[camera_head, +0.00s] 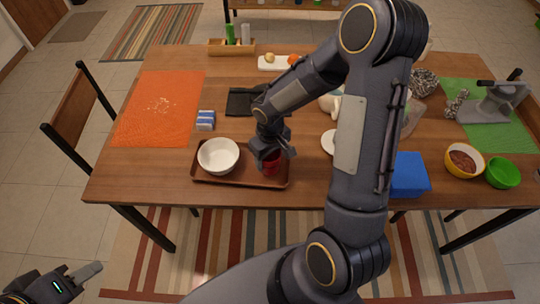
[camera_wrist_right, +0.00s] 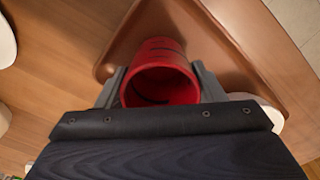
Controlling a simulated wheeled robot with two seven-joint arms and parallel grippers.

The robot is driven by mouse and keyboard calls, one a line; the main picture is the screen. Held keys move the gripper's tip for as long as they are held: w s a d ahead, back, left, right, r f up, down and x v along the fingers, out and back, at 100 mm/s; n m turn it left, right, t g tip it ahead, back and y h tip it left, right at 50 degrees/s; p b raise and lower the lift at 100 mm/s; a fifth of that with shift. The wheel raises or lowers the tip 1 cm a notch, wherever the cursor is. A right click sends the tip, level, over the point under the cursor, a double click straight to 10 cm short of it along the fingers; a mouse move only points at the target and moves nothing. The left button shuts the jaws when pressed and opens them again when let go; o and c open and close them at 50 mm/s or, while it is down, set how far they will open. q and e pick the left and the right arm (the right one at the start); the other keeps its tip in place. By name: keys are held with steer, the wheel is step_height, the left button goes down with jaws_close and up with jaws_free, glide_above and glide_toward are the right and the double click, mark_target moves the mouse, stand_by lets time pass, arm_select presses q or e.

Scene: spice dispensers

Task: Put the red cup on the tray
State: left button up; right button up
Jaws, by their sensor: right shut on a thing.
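The red cup (camera_head: 270,163) is at the right part of the brown tray (camera_head: 240,181) in the head view. My right gripper (camera_head: 272,155) is shut on the cup, with a finger on each side of it. In the right wrist view the cup (camera_wrist_right: 160,75) sits between the fingers, over or on the tray (camera_wrist_right: 120,52); I cannot tell if its base touches. A white bowl (camera_head: 218,155) stands on the left part of the tray. My left gripper (camera_head: 82,275) is low at the bottom left, away from the table; its finger opening is unclear.
An orange mat (camera_head: 160,105) lies at the table's left, with a small blue and white box (camera_head: 206,120) nearby. A black tray (camera_head: 243,102) lies behind the brown tray. A white saucer (camera_head: 329,142), a blue item (camera_head: 409,175) and a green bowl (camera_head: 502,173) are to the right.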

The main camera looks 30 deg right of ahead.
steer(key=o, duration=1.1)
steer(key=shift+r, duration=0.1)
step_height(320, 180, up, 12)
steer(key=shift+s+a+r+m+t+y+p, duration=0.1)
steer(key=shift+s+a+r+m+t+y, duration=1)
steer(key=shift+s, duration=1.7)
steer(key=shift+s+a+r+m+t+y+p, duration=0.15)
steer(key=shift+s+a+r+t, duration=0.45)
steer(key=shift+s+r, duration=1.65)
steer(key=shift+s+a+r+m+t+y+p, duration=0.1)
steer(key=shift+s+a+r+m+t+y, duration=0.7)
steer(key=shift+s, duration=2.5)
steer(key=shift+d+r+n+t, duration=0.15)
steer(key=shift+n+t, duration=0.15)
steer(key=shift+n, duration=0.15)
